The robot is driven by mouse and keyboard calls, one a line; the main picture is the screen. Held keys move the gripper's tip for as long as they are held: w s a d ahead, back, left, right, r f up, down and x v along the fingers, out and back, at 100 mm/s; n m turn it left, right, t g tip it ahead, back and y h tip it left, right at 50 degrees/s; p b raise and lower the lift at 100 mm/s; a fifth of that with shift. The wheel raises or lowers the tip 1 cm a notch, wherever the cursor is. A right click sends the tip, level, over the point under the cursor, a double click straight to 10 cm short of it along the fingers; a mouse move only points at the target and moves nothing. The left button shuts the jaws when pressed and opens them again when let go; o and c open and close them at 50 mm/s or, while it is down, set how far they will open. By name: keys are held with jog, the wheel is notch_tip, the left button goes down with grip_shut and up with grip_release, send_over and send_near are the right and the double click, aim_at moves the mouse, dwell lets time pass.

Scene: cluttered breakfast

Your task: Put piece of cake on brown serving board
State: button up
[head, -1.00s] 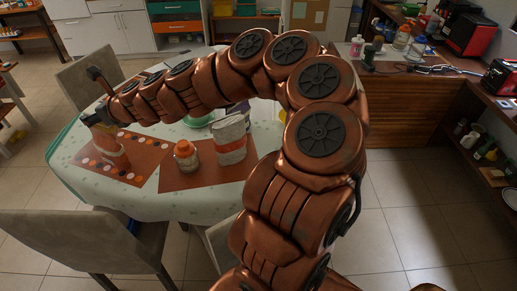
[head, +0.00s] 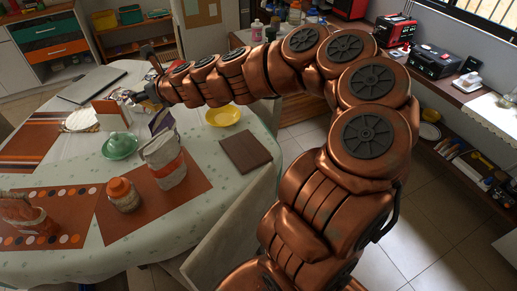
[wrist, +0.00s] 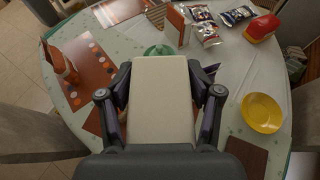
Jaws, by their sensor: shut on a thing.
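My gripper (wrist: 160,108) is shut on a pale cream block, which looks like the piece of cake (wrist: 162,95). The block fills the space between the two fingers in the wrist view and hides part of the table below. In the head view my gripper (head: 138,97) is small, above the table's far side, and the held block is hard to make out. The brown serving board (head: 246,151) lies flat and bare near the table's right edge, to the right of my gripper. Part of it shows at the lower right of the wrist view (wrist: 250,159).
A yellow plate (head: 222,116) lies behind the board. A green dish (head: 121,146), an orange-lidded jar (head: 122,195) and a white-and-red bag (head: 165,162) stand left of it. Chairs surround the table.

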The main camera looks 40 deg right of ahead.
jog(key=s+d+f+b, duration=0.2)
jog(key=d+f+b, duration=0.5)
jog(key=d+f, duration=0.1)
jog(key=s+d+f+b, duration=0.2)
jog(key=d+f+b, duration=0.6)
jog(key=s+d+f+n+g+y+b, duration=0.1)
jog(key=s+d+f+n+y+b, duration=0.1)
jog(key=s+d+f+b, duration=1.4)
jog(key=b, duration=0.2)
send_over(240, 148)
jog(key=shift+s+d+f+y, duration=0.15)
jog(key=shift+s+f+y, duration=0.05)
jog(key=shift+f+y, duration=0.25)
jog(key=shift+w+f+b, duration=0.15)
jog(key=shift+f+b, duration=0.15)
jog(key=shift+f, duration=0.65)
jog(key=shift+w+f+b, duration=0.1)
jog(key=shift+f+b, duration=0.15)
jog(key=shift+f, duration=0.65)
